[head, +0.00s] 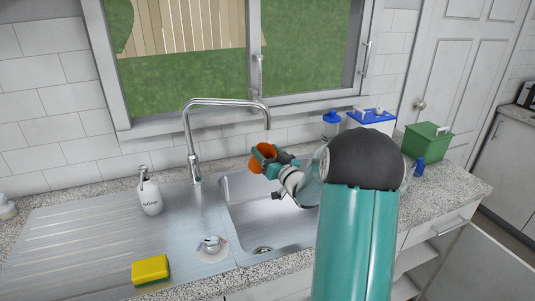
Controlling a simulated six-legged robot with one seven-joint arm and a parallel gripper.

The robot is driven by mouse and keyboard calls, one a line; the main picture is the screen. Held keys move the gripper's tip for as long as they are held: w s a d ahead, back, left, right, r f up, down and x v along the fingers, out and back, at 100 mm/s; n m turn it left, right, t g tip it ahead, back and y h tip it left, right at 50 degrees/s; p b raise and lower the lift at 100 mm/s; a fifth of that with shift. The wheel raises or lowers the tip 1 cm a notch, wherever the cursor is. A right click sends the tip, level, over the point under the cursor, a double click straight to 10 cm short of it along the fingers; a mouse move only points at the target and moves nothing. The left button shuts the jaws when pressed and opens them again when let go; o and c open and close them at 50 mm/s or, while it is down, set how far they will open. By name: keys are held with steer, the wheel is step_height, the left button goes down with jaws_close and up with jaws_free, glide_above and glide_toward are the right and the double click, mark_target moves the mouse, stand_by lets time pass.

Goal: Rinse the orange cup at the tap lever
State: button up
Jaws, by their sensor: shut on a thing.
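The orange cup (256,162) is held over the sink basin in the head view, just below the end of the spout in the picture. My gripper (266,156) is shut on it, and its teal and dark parts hide part of the cup. The cup looks tilted, but its exact tilt is hard to tell. The chrome tap (189,135) stands behind the sink, and its spout arches to the right. No water shows at the spout. The tap lever is not clearly distinguishable at this size.
A soap bottle (150,197) and a yellow sponge (150,270) stand on the drainboard (90,240). A small round fitting (212,245) lies left of the basin (270,232). A blue-lidded white box (371,118) and a green box (428,141) stand at the right.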

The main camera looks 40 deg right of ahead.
steer(key=s+a, duration=0.4)
steer(key=s, duration=0.2)
steer(key=shift+s+a, duration=0.2)
steer(key=shift+s, duration=0.15)
stand_by(0.7)
steer(key=shift+r, duration=0.1)
stand_by(1.1)
steer(key=s+a+r, duration=0.2)
steer(key=s+r, duration=0.1)
steer(key=s, duration=0.1)
steer(key=shift+a+r, duration=0.35)
steer(key=shift+r, duration=0.05)
steer(key=shift+s, duration=0.1)
stand_by(0.7)
